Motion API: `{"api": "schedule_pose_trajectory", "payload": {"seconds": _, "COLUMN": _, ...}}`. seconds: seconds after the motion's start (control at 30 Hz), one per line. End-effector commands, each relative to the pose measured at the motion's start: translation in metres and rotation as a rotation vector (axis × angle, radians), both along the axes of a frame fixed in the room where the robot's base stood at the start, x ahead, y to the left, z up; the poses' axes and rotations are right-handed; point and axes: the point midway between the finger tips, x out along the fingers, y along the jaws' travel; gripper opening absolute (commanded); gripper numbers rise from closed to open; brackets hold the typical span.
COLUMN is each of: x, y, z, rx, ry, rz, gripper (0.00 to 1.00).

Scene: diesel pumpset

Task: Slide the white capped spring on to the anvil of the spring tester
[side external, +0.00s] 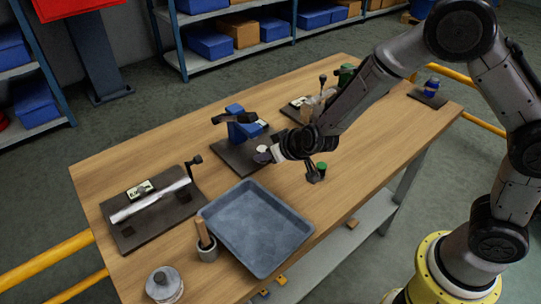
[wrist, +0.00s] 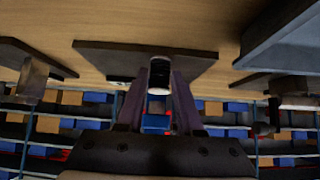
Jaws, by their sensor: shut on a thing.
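My gripper (side external: 264,156) is at the front of the spring tester, a blue frame (side external: 243,131) on a dark base plate (side external: 232,156). A small white disc (side external: 262,149), which looks like the white cap of the spring, shows at the fingertips. In the wrist view my gripper (wrist: 159,80) is shut on a dark upright piece with a pale end (wrist: 159,62), which looks like the white capped spring. A dark plate (wrist: 110,55) lies beyond it. The anvil is hidden or too small to make out, and I cannot tell whether the spring touches it.
A green-capped piece (side external: 321,166) stands by a small dark holder (side external: 313,176) right of my gripper. A grey tray (side external: 243,262) lies in front, beside a cup with a wooden handle (side external: 207,248). Another fixture with a silver cylinder (side external: 150,202) is at left. Bare wood lies between.

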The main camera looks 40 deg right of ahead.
Motion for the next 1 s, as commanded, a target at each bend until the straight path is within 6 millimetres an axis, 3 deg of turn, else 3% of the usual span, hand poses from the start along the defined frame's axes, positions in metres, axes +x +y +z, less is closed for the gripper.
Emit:
{"api": "schedule_pose_trajectory", "payload": {"seconds": 0.6, "x": 0.033, "y": 0.0, "z": 0.0, "rx": 0.0, "ry": -0.001, "rz": -0.001, "gripper": 0.05}}
{"api": "schedule_pose_trajectory", "payload": {"seconds": 1.0, "x": 0.041, "y": 0.0, "z": 0.0, "rx": -0.001, "ry": -0.001, "rz": 0.001, "gripper": 0.05}}
